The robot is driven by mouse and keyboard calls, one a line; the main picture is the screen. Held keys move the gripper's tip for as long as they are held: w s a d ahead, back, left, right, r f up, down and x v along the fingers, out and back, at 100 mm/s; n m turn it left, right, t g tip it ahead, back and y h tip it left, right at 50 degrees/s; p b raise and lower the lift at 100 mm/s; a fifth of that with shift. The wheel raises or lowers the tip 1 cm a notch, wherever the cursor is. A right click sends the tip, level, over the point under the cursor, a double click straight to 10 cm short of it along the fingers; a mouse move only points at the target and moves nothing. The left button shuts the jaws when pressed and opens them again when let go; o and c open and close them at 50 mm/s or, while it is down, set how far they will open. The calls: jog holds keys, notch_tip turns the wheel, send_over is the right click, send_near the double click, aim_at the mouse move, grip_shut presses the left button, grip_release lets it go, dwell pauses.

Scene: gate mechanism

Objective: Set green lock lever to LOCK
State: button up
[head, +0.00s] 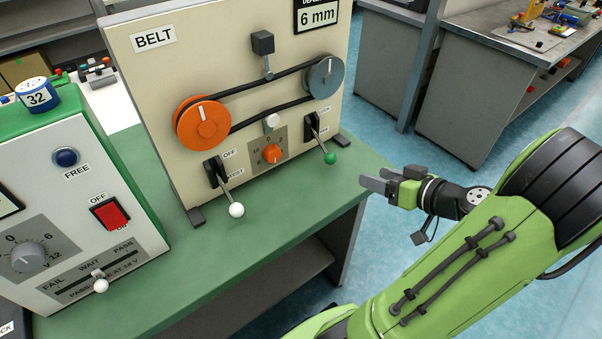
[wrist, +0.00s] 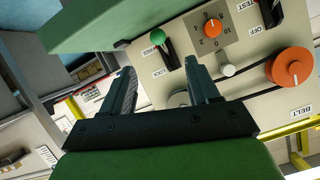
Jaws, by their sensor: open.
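The green-knobbed lock lever (head: 330,158) is at the lower right of the BELT panel, sticking out and down from its black slot. In the wrist view, which is turned over, the green knob (wrist: 157,36) sits beside the label that seems to read FREE, away from the LOCK label (wrist: 159,72). My gripper (head: 376,179) is to the right of the panel, apart from the lever, with its fingers pointing left. In the wrist view my gripper (wrist: 158,68) is open and empty, and the lever appears beyond the fingertips.
The BELT panel (head: 150,80) stands on a green bench (head: 265,230). A white-knobbed OFF/TEST lever (head: 236,210), an orange dial (head: 272,153) and a belt on two pulleys are near the lock lever. A grey tester (head: 60,200) stands at left. Floor shows right of the bench.

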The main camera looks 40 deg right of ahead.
aim_at(335, 160)
jog(key=x, duration=0.5)
jog(key=b+x, duration=0.1)
jog(key=x, duration=0.4)
jog(key=b+x, duration=0.1)
jog(key=x, duration=0.4)
jog(key=shift+w+d, duration=0.3)
jog(key=shift+d, duration=0.05)
grip_shut()
